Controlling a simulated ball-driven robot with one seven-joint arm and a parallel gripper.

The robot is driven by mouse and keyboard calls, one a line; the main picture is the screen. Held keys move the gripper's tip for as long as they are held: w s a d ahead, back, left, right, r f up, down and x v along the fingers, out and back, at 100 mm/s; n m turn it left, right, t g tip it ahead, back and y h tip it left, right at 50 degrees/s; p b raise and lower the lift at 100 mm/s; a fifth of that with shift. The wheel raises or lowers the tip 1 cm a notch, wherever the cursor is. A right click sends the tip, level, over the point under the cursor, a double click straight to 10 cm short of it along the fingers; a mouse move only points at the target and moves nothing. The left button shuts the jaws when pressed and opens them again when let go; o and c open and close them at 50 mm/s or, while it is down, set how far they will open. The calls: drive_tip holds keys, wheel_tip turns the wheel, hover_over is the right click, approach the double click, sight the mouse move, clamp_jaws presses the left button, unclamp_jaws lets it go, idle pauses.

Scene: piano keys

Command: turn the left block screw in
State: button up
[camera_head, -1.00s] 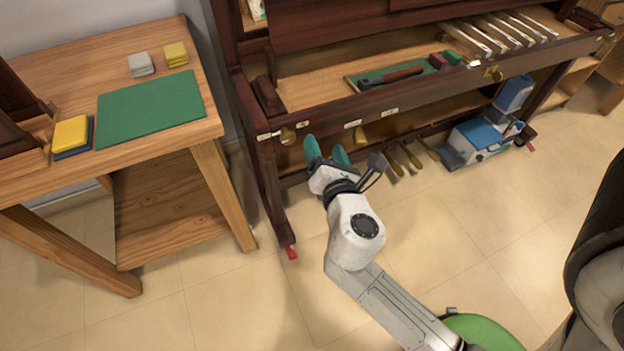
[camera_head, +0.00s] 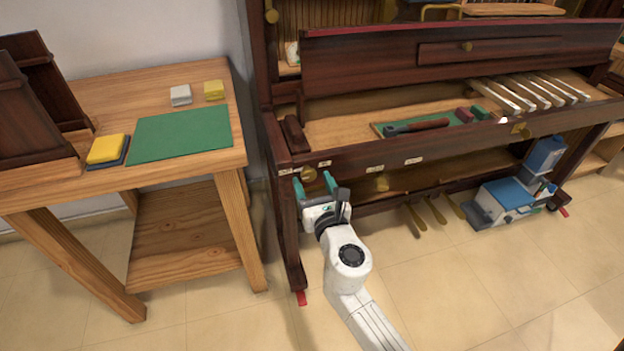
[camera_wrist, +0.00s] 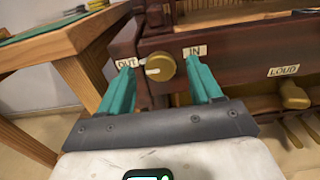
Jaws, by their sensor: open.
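The left block screw is a round brass knob (camera_head: 308,174) on the piano's front rail, at its left end. In the wrist view the knob (camera_wrist: 159,68) sits between an "OUT" label (camera_wrist: 127,62) on the left and an "IN" label (camera_wrist: 195,51) on the right. My gripper (camera_head: 313,184) is open in front of the rail. In the wrist view its two teal fingers stand to the left and right of the knob, apart from it in the picture. Whether the tips reach as deep as the knob I cannot tell.
A second brass knob (camera_head: 518,128) is at the rail's right end. A "LOUD" label (camera_wrist: 283,71) and brass piece (camera_wrist: 294,95) are right of my fingers. Brass pedals (camera_head: 437,211) are below. A wooden table (camera_head: 200,150) stands left.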

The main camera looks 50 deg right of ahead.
drive_tip(key=shift+w+d, duration=0.4)
drive_tip(key=shift+w, duration=0.2)
drive_tip(key=shift+c, duration=0.4)
drive_tip(key=c, duration=0.9)
drive_tip(key=shift+c, duration=0.2)
